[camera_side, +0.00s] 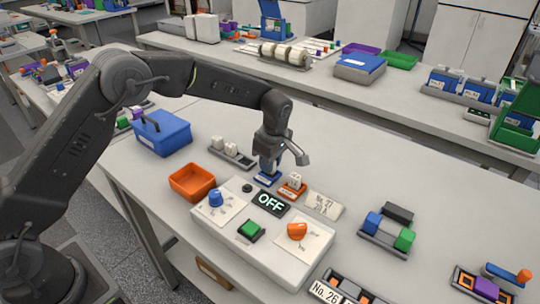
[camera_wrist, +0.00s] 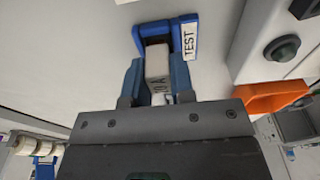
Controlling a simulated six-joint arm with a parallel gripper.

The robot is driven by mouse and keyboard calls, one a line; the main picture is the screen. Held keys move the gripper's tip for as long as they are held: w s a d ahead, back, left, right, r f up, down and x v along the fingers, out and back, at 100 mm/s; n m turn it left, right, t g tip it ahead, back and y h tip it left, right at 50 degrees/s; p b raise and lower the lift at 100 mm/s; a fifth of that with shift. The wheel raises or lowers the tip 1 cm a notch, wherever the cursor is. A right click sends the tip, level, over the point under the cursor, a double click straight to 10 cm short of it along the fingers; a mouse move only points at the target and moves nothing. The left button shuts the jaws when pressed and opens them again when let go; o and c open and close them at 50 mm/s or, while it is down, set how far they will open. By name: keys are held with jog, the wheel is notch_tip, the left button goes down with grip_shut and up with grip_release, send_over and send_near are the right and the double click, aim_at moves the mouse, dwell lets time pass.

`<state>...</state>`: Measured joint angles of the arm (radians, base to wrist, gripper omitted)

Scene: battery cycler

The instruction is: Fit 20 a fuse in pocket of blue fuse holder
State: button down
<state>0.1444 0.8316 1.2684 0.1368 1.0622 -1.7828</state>
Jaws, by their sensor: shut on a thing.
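My gripper (camera_side: 269,162) points down over the blue fuse holder (camera_side: 267,181), just left of the orange holder. In the wrist view my gripper (camera_wrist: 157,78) has its two blue fingers shut on a pale fuse (camera_wrist: 156,62). Lettering ending in "A" shows on the fuse, but the number is hard to read. The fuse's far end overlaps the mouth of the blue fuse holder (camera_wrist: 189,40), which has a white "TEST" label. I cannot tell how deep the fuse sits in the pocket. In the side view the fuse is hidden by the gripper.
An orange holder (camera_side: 292,189) with a white fuse stands close right. A grey tray (camera_side: 245,161) with white fuses lies behind left. In front are a console with an "OFF" display (camera_side: 271,203) and an orange bin (camera_side: 191,183). A blue toolbox (camera_side: 163,135) stands left.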

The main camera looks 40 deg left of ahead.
jog(key=shift+f, duration=0.45)
dwell(0.5)
jog(key=c, duration=0.9)
grip_release()
jog(key=shift+r, duration=0.1)
jog(key=s+r+m+t, duration=0.1)
jog(key=s+r+m, duration=0.3)
jog(key=r, duration=1.6)
jog(key=s+a+r+m+t+h, duration=0.15)
jog(key=s+m, duration=0.25)
jog(key=s, duration=0.6)
jog(key=s+a+r+m+t, duration=0.25)
jog(key=s+m, duration=0.25)
jog(key=s, duration=0.4)
jog(key=s+f+m, duration=0.1)
jog(key=s, duration=0.2)
jog(key=s+a+f+m, duration=0.1)
jog(key=s+m, duration=0.1)
jog(key=s, duration=0.1)
jog(key=s+f+m, duration=0.2)
jog(key=s, duration=0.1)
jog(key=shift+s+a+f+t, duration=0.1)
jog(key=shift+s+a+t, duration=0.2)
jog(key=shift+s, duration=0.05)
